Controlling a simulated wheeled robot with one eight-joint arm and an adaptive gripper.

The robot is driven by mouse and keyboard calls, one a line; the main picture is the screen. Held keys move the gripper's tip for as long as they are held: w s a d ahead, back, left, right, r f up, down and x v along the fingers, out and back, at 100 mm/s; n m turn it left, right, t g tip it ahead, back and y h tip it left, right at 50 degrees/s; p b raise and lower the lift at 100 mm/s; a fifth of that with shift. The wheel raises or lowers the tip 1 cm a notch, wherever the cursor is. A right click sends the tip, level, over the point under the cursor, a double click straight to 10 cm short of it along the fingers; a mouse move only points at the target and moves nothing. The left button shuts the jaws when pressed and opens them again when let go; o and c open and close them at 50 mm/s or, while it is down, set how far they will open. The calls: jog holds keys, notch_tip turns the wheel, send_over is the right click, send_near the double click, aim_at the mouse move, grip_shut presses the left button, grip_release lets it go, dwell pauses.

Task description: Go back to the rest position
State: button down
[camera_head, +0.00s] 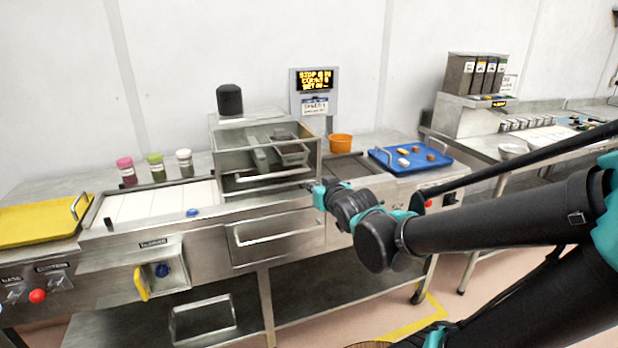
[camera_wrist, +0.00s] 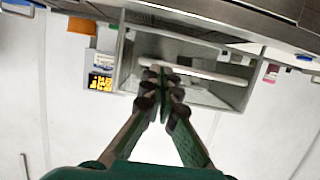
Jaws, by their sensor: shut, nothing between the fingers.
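My gripper (camera_head: 318,192) is at the end of my arm, which reaches in from the right in the head view. It is beside the lower right corner of the clear-sided metal housing (camera_head: 232,160) on the mould line. In the wrist view my gripper (camera_wrist: 163,76) has its fingers together with nothing between them. The housing's light bar (camera_wrist: 195,68) shows behind the fingertips there, with the picture upside down. I cannot tell whether the fingers touch the bar.
The metal line holds a yellow tray (camera_head: 30,226), several small jars (camera_head: 156,167), an orange cup (camera_head: 341,143) and a blue tray (camera_head: 376,157) with small pieces. A metal drawer (camera_head: 275,240) is below the housing. A second bench (camera_head: 478,148) stands at right. Open floor shows in front.

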jog(key=s+d+f+m+g+h, duration=0.4)
jog(key=s+d+f+g, duration=0.5)
jog(key=s+d+f, duration=0.8)
jog(key=d+f+h, duration=0.1)
jog(key=d+f, duration=0.2)
jog(key=shift+d+m+g+h, duration=0.15)
jog(key=shift+m+g+h, duration=0.15)
jog(key=c, duration=2.3)
grip_release()
jog(key=shift+w, duration=0.1)
